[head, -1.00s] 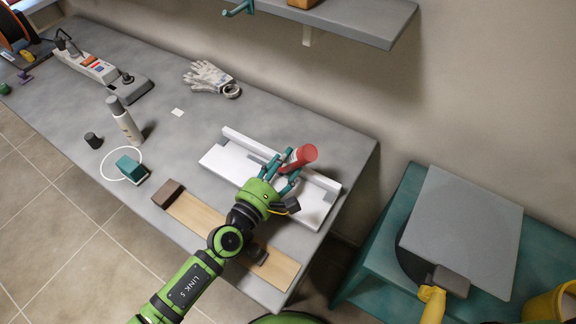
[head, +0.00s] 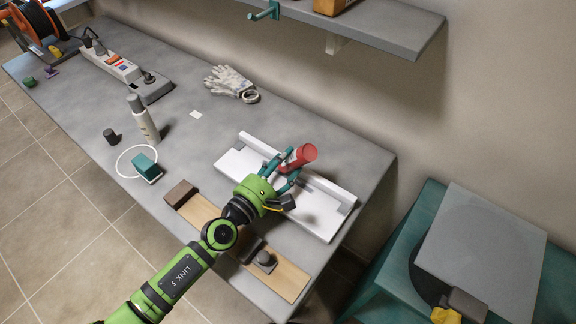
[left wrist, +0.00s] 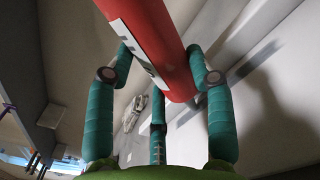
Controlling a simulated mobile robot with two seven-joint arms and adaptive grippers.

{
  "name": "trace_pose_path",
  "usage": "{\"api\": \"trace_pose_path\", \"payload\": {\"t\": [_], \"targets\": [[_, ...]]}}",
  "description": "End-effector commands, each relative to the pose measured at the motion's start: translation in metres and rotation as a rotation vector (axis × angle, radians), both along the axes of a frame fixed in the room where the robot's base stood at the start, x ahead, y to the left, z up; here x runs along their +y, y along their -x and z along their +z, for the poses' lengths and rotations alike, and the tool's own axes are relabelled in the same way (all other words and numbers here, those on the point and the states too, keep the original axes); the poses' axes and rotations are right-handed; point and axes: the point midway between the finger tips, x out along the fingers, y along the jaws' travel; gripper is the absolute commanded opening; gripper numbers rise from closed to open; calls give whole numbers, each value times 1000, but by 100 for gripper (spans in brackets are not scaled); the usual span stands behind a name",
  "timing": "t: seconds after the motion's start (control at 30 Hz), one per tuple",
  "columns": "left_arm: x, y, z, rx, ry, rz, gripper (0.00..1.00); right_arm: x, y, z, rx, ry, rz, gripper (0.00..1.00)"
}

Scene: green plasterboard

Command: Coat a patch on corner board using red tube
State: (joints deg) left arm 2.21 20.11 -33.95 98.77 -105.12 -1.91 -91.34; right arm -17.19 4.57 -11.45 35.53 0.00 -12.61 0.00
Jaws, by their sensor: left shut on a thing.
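The white corner board (head: 323,223), an L-shaped piece with a raised back wall, lies near the right end of the grey bench. My left gripper (head: 286,170) is shut on the red tube (head: 302,155) and holds it tilted over the middle of the board. In the left wrist view the tube (left wrist: 160,45) lies between the teal fingers (left wrist: 160,95), with a white label on its side. I cannot tell whether the tube's lower end touches the board. No coating on the board can be made out. My right gripper is in neither view.
A wooden float (head: 288,278) with a dark knob lies in front of the board. A shelf (head: 395,30) overhangs behind. A teal cabinet (head: 375,300) stands right.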

Motion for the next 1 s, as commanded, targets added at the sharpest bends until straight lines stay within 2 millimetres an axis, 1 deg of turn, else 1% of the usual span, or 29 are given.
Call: {"api": "trace_pose_path", "payload": {"t": [0.1, 0.57, 0.8, 1.0], "targets": [[7, -4, -1, -2, -1, 1, 14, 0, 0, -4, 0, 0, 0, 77], [22, -15, 1, -2, -1, 1, 14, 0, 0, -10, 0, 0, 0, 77], [32, -21, -2, -1, -1, 1, 14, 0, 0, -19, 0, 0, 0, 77], [37, -25, -2, 0, -2, 1, 14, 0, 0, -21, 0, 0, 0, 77]]}}
